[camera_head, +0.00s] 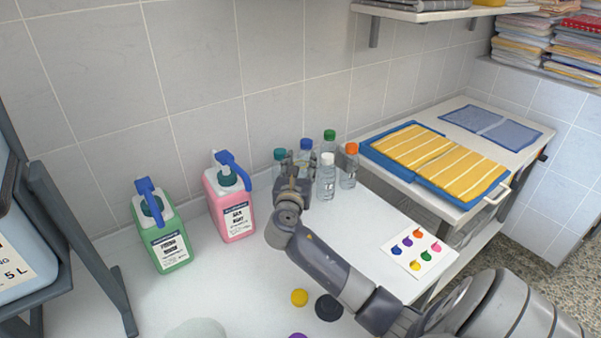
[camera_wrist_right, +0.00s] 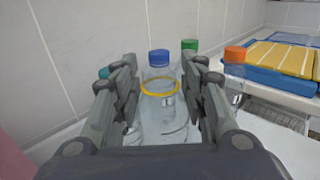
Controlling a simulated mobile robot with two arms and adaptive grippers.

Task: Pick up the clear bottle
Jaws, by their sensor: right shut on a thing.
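My right gripper (camera_head: 292,175) is among a group of clear bottles near the wall. In the right wrist view its fingers (camera_wrist_right: 160,105) stand on both sides of a clear bottle (camera_wrist_right: 166,125), shut on it. A yellow ring (camera_wrist_right: 160,87) shows at its upper part. A blue-capped bottle (camera_wrist_right: 159,62) shows in line with it, and I cannot tell whether both are one bottle. The head view shows that blue cap (camera_head: 306,144) behind my gripper, which hides the held bottle. A white-capped clear bottle (camera_head: 326,180) stands just right. My left gripper is not in view.
Teal (camera_head: 280,154), green (camera_head: 329,135) and orange-capped (camera_head: 349,168) bottles stand close by. Pink (camera_head: 232,215) and green (camera_head: 168,246) pump containers stand left. A colour-dot card (camera_head: 419,250) and yellow disc (camera_head: 299,297) lie in front. Folded yellow towels (camera_head: 412,147) lie right.

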